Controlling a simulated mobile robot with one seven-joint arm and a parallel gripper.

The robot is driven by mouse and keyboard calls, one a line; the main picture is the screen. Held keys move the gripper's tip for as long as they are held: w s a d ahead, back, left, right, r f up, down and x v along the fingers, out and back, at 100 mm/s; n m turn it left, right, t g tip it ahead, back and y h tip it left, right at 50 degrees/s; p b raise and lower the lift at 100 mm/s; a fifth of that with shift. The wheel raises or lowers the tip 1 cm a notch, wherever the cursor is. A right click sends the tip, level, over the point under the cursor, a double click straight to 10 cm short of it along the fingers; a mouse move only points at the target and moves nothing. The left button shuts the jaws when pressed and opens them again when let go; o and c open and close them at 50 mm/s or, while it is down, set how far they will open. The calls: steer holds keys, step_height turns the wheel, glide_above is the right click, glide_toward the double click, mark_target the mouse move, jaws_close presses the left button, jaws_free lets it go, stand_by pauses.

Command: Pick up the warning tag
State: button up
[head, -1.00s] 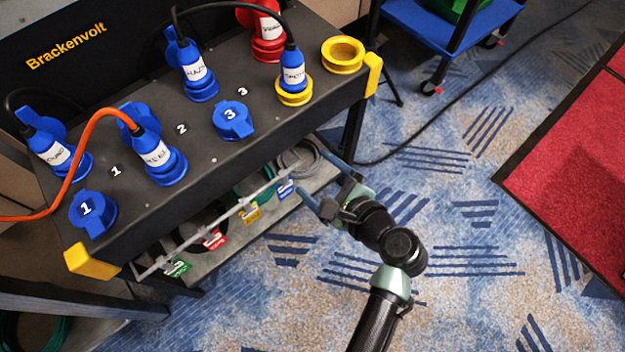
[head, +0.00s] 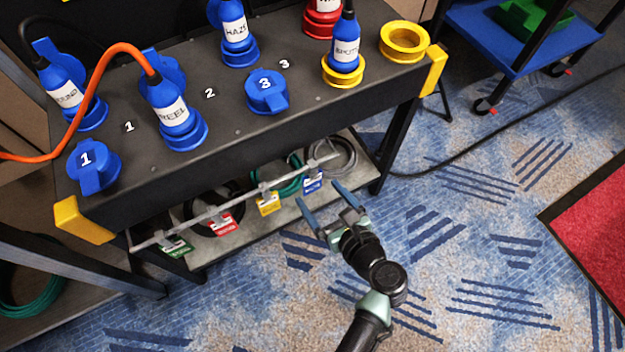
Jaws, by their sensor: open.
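Several coloured tags hang in a row from a pale rail (head: 235,203) under the front edge of the black panel: a green tag (head: 177,247), a red tag (head: 222,224), a yellow tag (head: 268,204) and a blue tag (head: 313,183). Their print is too small to read, so I cannot tell which is the warning tag. My gripper (head: 320,193) is open and empty. Its two fingers point up toward the rail near the blue tag, which shows between the fingertips in the picture. I cannot judge the depth gap between them.
The black panel (head: 215,140) above carries blue, red and yellow connectors with cables. A lower shelf (head: 245,235) with coiled cables lies behind the tags. A blue cart (head: 500,40) stands at the upper right. The patterned carpet to the right is mostly clear.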

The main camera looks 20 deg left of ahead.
mark_target(313, 183)
steer(key=b+x, duration=0.2)
steer(key=x, duration=0.2)
steer(key=shift+f, duration=0.15)
steer(key=shift+w+a, duration=0.2)
steer(key=shift+a, duration=0.1)
steer(key=c, duration=1.4)
steer(key=shift+c, duration=0.2)
steer(key=shift+r+p, duration=0.45)
steer(key=shift+r, duration=0.3)
steer(key=shift+s+d+r+p, duration=0.15)
steer(key=shift+d+r+p, duration=0.05)
steer(key=shift+d+p, duration=0.1)
steer(key=s+d+p, duration=0.4)
steer(key=s+d, duration=0.6)
steer(key=d, duration=0.3)
steer(key=shift+s+d+f, duration=0.2)
steer(key=shift+s+d, duration=0.15)
steer(key=shift+s, duration=0.05)
